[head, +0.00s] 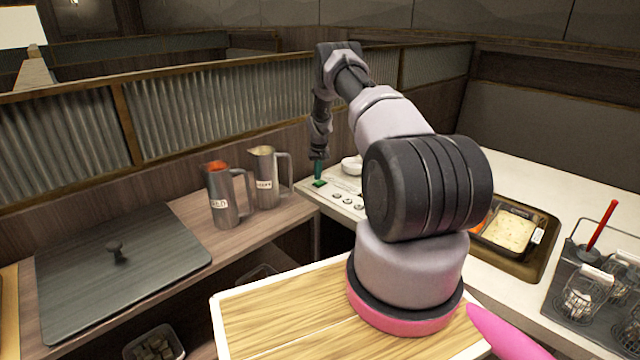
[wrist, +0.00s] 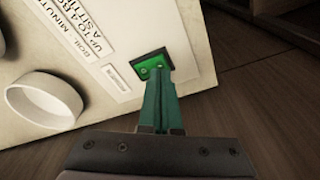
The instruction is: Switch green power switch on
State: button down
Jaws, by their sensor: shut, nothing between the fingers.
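The green power switch (wrist: 152,64) sits in a dark frame on the pale control panel (wrist: 110,30). In the head view the switch (head: 319,184) shows as a small green patch near the panel's left end. My gripper (wrist: 160,80) has green fingers, shut together and empty. Its fingertips are at the near edge of the switch and cover part of it; I cannot tell whether they touch it. In the head view my gripper (head: 318,172) points down over the switch. Whether the switch is lit or pressed is not clear.
A white knob (wrist: 44,102) stands out from the panel left of my gripper. Two metal pitchers, one with red contents (head: 222,195) and one pale (head: 266,178), stand left of the panel. A corrugated partition (head: 200,115) runs behind.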

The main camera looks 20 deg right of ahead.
aim_at(318, 183)
jog(key=shift+f, duration=0.85)
dwell(0.3)
jog(key=shift+r, duration=3.55)
